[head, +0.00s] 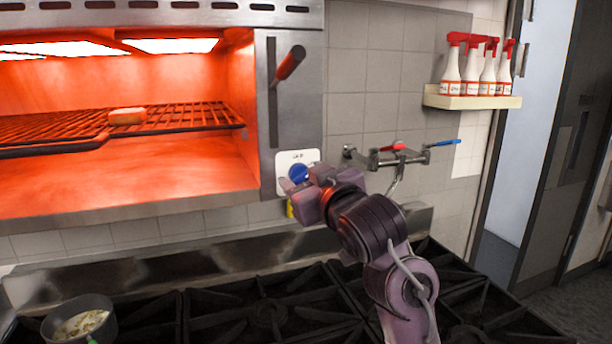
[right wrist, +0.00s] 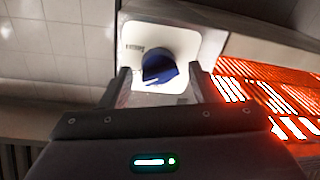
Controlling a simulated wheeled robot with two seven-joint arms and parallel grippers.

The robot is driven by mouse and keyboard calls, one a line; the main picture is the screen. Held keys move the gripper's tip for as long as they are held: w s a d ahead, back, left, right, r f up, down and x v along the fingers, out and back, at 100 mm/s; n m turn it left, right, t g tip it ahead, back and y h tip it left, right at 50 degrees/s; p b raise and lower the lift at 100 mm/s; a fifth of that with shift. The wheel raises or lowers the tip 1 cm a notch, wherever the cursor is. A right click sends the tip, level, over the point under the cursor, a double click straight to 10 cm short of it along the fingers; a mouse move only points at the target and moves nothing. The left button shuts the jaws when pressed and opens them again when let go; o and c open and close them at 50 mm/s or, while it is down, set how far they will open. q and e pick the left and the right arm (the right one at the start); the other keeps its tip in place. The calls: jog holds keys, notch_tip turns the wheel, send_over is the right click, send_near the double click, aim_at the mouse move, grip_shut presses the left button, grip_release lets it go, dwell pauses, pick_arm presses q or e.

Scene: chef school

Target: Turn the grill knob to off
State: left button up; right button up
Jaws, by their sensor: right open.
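The grill knob (head: 299,173) is round and blue, set on a white plate (head: 284,160) on the grill's right front panel. It also shows in the right wrist view as the blue knob (right wrist: 159,69) with a white pointer mark. My right gripper (head: 308,190) is just in front of and below the knob in the head view. In the right wrist view the open fingers (right wrist: 160,88) stand to either side of the knob, with visible gaps; I cannot tell the remaining depth. The grill (head: 130,205) glows orange inside. My left gripper is not in view.
A bread-like piece (head: 127,116) lies on the grill rack (head: 190,117). A lever with a red handle (head: 290,62) sits above the knob. A tap (head: 385,158) is on the wall to the right. A pot (head: 80,322) stands on the stove (head: 230,312) below.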

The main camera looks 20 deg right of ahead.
jog(key=c, duration=0.9)
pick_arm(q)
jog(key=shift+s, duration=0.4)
pick_arm(e)
jog(key=shift+c, duration=0.2)
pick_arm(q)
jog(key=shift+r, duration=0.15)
pick_arm(e)
jog(key=shift+r+n, duration=0.1)
jog(key=shift+n, duration=0.2)
jog(key=shift+n+p, duration=0.75)
jog(key=shift+n, duration=0.15)
jog(key=n+p, duration=0.1)
jog(key=n, duration=0.1)
jog(key=shift+s+r+n, duration=0.1)
jog(key=shift+n, duration=0.2)
jog(key=n, duration=0.3)
jog(key=shift+h, duration=0.3)
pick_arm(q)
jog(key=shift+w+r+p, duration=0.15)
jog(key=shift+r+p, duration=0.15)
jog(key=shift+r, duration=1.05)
pick_arm(e)
jog(key=shift+a+n+g, duration=0.1)
jog(key=shift+n+g, duration=0.2)
jog(key=shift+n, duration=1.3)
